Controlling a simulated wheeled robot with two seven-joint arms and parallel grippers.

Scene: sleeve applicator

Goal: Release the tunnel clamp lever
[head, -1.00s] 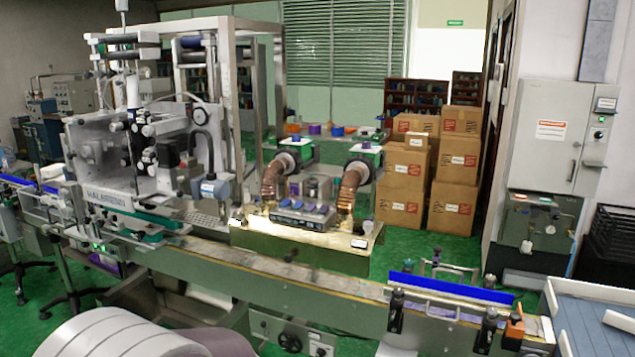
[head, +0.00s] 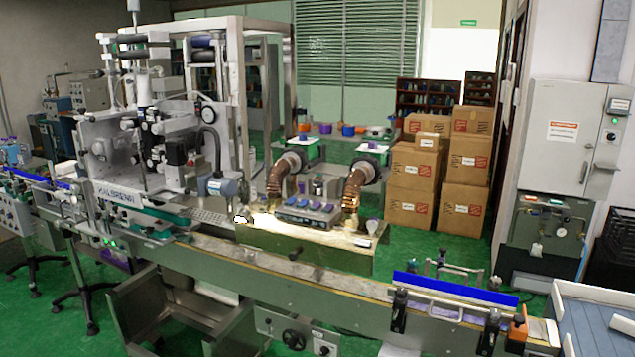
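The tunnel unit stands behind the conveyor at the middle of the head view. Its long olive-brass base (head: 330,257) carries two copper-coloured ribbed hoses (head: 353,189) and a grey box with several blue-purple tops (head: 308,212). A small dark piece (head: 294,254) shows at the front of the base. A small white piece (head: 241,219) is at its left end. I cannot tell whether either is the clamp lever. Neither of my grippers shows in the head view.
The conveyor (head: 270,273) runs across in front of the tunnel. The sleeve applicator (head: 133,194) stands at left, a guide with a blue rail (head: 455,289) at right. Stacked cartons (head: 462,168) and a grey wall cabinet (head: 561,135) stand behind. Green floor is open right of the tunnel.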

